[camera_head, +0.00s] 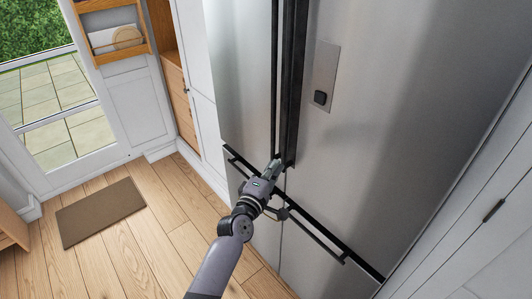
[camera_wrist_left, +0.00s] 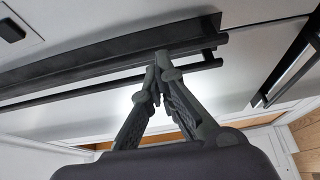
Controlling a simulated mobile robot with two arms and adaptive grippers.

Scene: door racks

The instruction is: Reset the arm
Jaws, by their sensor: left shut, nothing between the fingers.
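My left gripper (camera_head: 273,168) is in front of a stainless steel fridge (camera_head: 375,110), near the lower end of the dark vertical door handles (camera_head: 290,80). In the left wrist view its fingers (camera_wrist_left: 157,75) are shut with nothing between them. The fingertips overlap the dark handle bars (camera_wrist_left: 110,68) in that view; I cannot tell if they touch. The fridge doors look shut. My right gripper is not in view.
Dark horizontal handles (camera_head: 315,235) cross the lower drawers below my left gripper. A brown mat (camera_head: 100,212) lies on the wooden floor (camera_head: 150,255). White cabinets (camera_head: 480,225) flank the fridge.

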